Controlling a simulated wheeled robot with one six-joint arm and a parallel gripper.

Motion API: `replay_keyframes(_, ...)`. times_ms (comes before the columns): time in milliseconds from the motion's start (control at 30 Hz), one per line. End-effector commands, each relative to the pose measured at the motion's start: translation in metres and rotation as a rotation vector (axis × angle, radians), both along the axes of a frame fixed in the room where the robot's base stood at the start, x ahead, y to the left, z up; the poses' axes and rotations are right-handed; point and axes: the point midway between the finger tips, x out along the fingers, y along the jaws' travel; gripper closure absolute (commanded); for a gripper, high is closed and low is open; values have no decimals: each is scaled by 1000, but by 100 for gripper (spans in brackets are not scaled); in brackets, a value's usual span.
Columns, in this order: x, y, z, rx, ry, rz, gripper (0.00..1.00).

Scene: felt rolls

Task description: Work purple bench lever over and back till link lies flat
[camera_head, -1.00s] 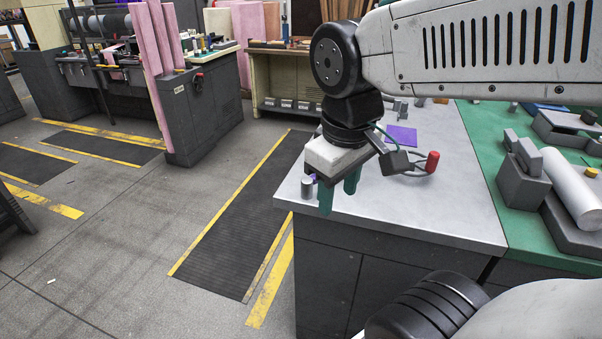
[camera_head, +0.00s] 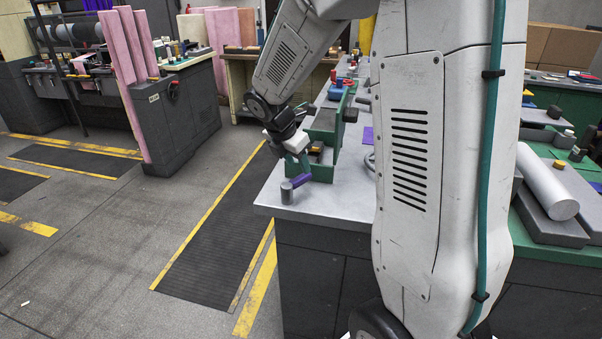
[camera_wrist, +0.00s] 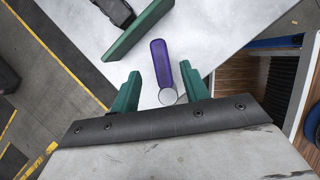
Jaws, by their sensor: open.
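The purple lever (camera_head: 300,181) is at the near left corner of the grey bench (camera_head: 310,207), with a grey round piece at its near end. In the wrist view the purple lever (camera_wrist: 160,62) lies over the pale bench top, its light round end between my finger bases. My gripper (camera_wrist: 159,72) is open, with one green finger on each side of the lever. In the head view my gripper (camera_head: 299,160) is just above and behind the lever. I cannot tell whether the fingers touch it. I cannot make out the link.
A purple flat piece (camera_head: 368,134) lies farther right. My arm hides much of the bench. The floor mat (camera_head: 212,252) to the left is clear.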

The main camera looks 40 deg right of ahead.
Motion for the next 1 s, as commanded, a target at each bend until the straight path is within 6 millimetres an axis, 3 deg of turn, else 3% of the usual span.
replay_keyframes(100,0,-8,-20,2,3,-3,55)
replay_keyframes(300,2,-17,-41,1,1,-4,55)
replay_keyframes(667,2,-19,-47,1,-1,-4,55)
replay_keyframes(833,2,-19,-46,1,-1,-4,100)
replay_keyframes(1000,2,-19,-46,1,-1,-6,100)
